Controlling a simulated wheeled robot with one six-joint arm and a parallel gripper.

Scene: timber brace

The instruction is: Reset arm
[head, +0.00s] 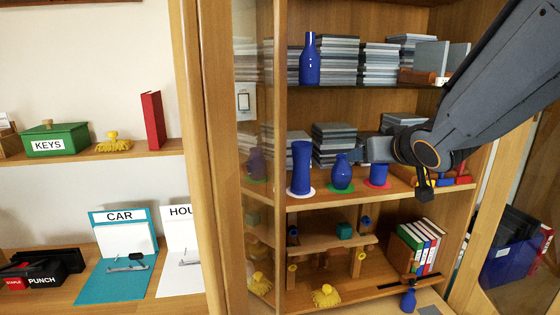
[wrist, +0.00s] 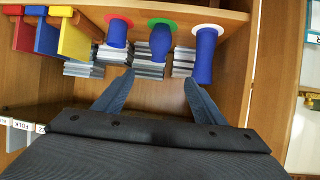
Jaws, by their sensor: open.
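My arm reaches in from the upper right of the head view, in front of the open cabinet. In the wrist view my gripper (wrist: 158,77) is open, its two dark fingers spread wide with nothing between them. Three blue vessels stand in a row on the middle shelf: a tall vase (head: 300,168) on a white disc, a bottle-shaped vase (head: 342,172) on a green disc and a short cup (head: 379,174) on a red disc. The wrist view shows the same row upside down, ahead of the fingers and apart from them.
A glass door (head: 258,150) stands at the cabinet's left. Stacks of grey books (head: 334,145) are behind the vessels. A small timber frame (head: 330,245), coloured binders (head: 418,245) and a yellow object (head: 326,296) are lower down. A blue bottle (head: 408,300) stands at the bottom.

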